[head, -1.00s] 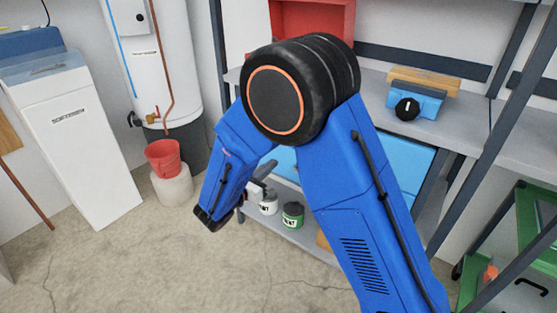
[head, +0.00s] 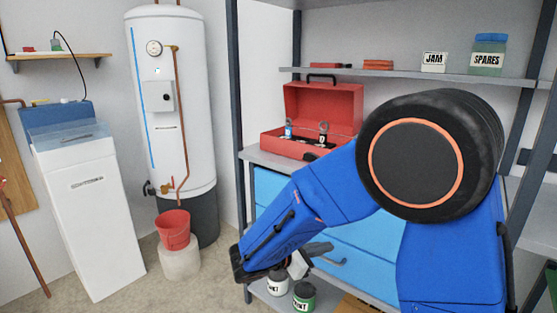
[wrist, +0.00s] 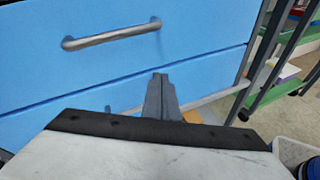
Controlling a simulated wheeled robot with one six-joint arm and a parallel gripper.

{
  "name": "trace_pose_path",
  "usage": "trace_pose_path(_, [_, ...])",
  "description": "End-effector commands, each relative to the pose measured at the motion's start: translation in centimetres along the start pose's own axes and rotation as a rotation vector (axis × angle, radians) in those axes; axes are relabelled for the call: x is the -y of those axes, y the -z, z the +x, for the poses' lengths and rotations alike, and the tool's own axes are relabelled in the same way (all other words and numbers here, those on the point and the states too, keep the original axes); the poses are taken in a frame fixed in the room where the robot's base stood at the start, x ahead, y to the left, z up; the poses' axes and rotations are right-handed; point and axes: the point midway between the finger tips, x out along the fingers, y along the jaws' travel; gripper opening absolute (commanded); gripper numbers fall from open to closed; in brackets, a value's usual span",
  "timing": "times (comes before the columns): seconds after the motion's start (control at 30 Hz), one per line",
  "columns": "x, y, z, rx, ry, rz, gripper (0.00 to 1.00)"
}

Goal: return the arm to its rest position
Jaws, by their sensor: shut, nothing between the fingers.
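My blue arm fills the right half of the head view, its forearm reaching down to the left from a large black joint. My gripper (head: 318,249) shows small and partly hidden behind the forearm, in front of the blue drawers (head: 352,288). In the wrist view the grey fingers of my gripper (wrist: 157,78) are together with nothing between them. They point toward the lower part of the blue drawers (wrist: 190,65), below a metal handle (wrist: 112,37).
An open red toolbox (head: 342,106) sits on the shelf unit. Paint cans (head: 304,296) stand low beside my forearm. A red bucket (head: 173,230), a white water heater (head: 187,120) and a white cabinet (head: 95,225) stand at left. Some floor (head: 130,290) is clear.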

Motion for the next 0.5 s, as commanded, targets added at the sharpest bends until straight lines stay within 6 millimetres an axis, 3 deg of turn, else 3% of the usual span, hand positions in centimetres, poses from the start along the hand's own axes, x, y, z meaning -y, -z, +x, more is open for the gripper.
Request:
trace_pose_path(0.03, [1.4, -1.4, 1.1, -0.028, 0.048, 0.049, 0.00])
trace_pose_path(0.2, [6.3, -4.3, 3.5, -0.125, 0.199, 0.207, 0.00])
trace_pose_path(0.5, [14.7, -7.9, 5.3, -0.285, 0.445, 0.512, 0.00])
